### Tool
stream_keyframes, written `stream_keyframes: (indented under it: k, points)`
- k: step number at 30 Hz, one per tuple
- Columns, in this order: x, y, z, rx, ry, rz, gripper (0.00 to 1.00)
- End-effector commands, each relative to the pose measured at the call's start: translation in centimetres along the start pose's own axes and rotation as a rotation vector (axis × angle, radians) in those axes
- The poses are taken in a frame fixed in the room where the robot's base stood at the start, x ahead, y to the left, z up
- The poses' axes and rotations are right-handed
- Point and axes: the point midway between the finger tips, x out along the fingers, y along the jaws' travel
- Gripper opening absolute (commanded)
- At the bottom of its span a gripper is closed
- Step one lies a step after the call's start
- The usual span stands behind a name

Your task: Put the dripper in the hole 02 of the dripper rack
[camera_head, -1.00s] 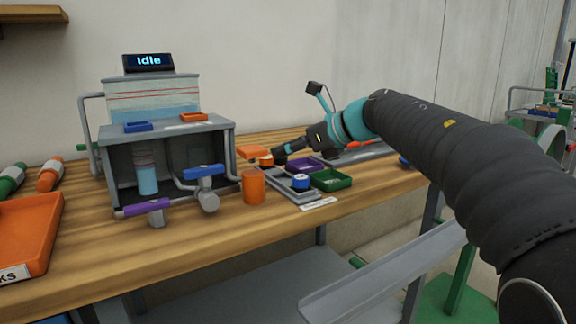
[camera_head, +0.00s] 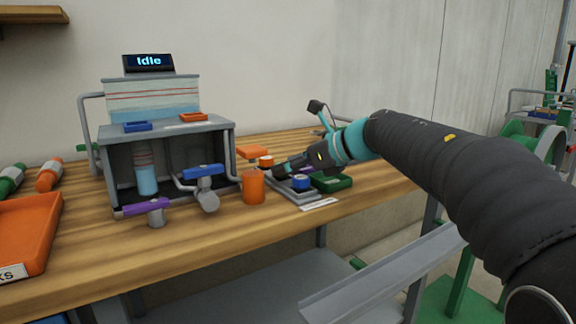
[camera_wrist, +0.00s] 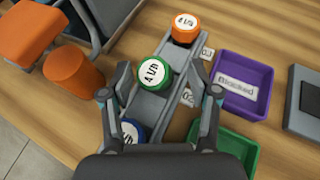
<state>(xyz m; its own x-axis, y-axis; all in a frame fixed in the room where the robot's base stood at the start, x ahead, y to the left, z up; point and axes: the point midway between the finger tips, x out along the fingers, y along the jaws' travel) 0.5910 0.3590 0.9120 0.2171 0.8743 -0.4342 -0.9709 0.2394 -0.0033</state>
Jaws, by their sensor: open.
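In the wrist view, the dripper rack (camera_wrist: 171,77) is a grey bar holding three round drippers in a row. A green-rimmed dripper (camera_wrist: 153,72) with a "4 l/h" top sits in the middle, beside a partly hidden number tag. An orange dripper (camera_wrist: 185,28) is at the far end near the "03" tag (camera_wrist: 207,53). A blue dripper (camera_wrist: 131,131) is at the near end, partly covered by my gripper. My gripper (camera_wrist: 161,77) is open, with a fingertip on each side of the green dripper and gaps visible. In the head view, my gripper (camera_head: 278,170) hides the rack's middle.
A purple "Blocked" tray (camera_wrist: 241,86) and a green tray (camera_wrist: 226,146) lie right of the rack. An orange cylinder (camera_wrist: 73,74) stands left of it. The grey skid (camera_head: 222,150) with its pipes stands further left. Bare tabletop lies in front.

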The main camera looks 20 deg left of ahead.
Motion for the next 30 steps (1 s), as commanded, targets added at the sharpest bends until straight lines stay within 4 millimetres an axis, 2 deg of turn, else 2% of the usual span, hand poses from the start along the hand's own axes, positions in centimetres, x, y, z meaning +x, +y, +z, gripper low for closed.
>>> stream_keyframes:
  k: [5, 12, 18, 26, 30]
  points:
    - [-2.5, -0.1, 0.0, 0.0, -0.001, -0.004, 0.61]
    - [-7.3, -0.1, 0.0, 0.0, -0.001, -0.005, 0.61]
    - [-10.3, -0.1, 0.1, 0.0, -0.001, -0.004, 0.61]
    - [-11.7, -0.2, 0.1, 0.042, -0.003, -0.01, 0.61]
    - [-12.0, -3.3, 1.8, 0.215, -0.102, -0.139, 0.61]
